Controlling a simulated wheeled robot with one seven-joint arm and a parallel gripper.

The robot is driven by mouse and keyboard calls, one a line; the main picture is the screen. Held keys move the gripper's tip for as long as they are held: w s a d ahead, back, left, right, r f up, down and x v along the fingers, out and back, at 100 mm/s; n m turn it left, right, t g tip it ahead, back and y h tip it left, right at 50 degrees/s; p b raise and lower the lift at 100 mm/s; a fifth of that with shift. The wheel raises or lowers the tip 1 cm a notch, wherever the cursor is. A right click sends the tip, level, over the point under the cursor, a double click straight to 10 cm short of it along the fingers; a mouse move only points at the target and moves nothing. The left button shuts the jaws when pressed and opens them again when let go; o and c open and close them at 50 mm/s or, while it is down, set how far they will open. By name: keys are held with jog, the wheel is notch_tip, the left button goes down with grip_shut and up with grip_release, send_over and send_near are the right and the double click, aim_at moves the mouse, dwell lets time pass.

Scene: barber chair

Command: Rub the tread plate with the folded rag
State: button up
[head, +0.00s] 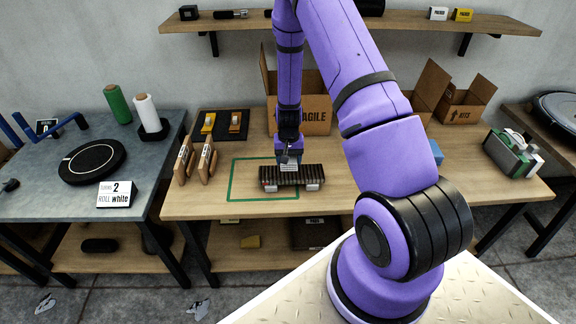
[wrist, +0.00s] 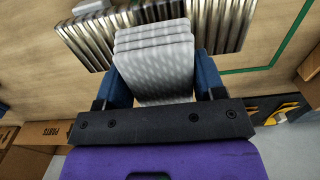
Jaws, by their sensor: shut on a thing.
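The tread plate (head: 310,176) is a dark ribbed metal piece with pale feet, lying on the wooden table. Its shiny ribs also show across the top of the wrist view (wrist: 222,20). My gripper (head: 289,158) is above the middle of the plate, pointing down. It is shut on the folded rag (wrist: 155,55), a pale grey spotted cloth in several layers between the blue fingers. The rag also shows as a light patch (head: 289,168) in the head view. Its far end overlaps the ribs; whether it presses on them I cannot tell.
A green outline (head: 230,182) marks the table around the plate's left part. A green and grey device (head: 508,155) stands at the right. The table front is clear.

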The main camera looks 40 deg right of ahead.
jog(key=shift+r, duration=1.7)
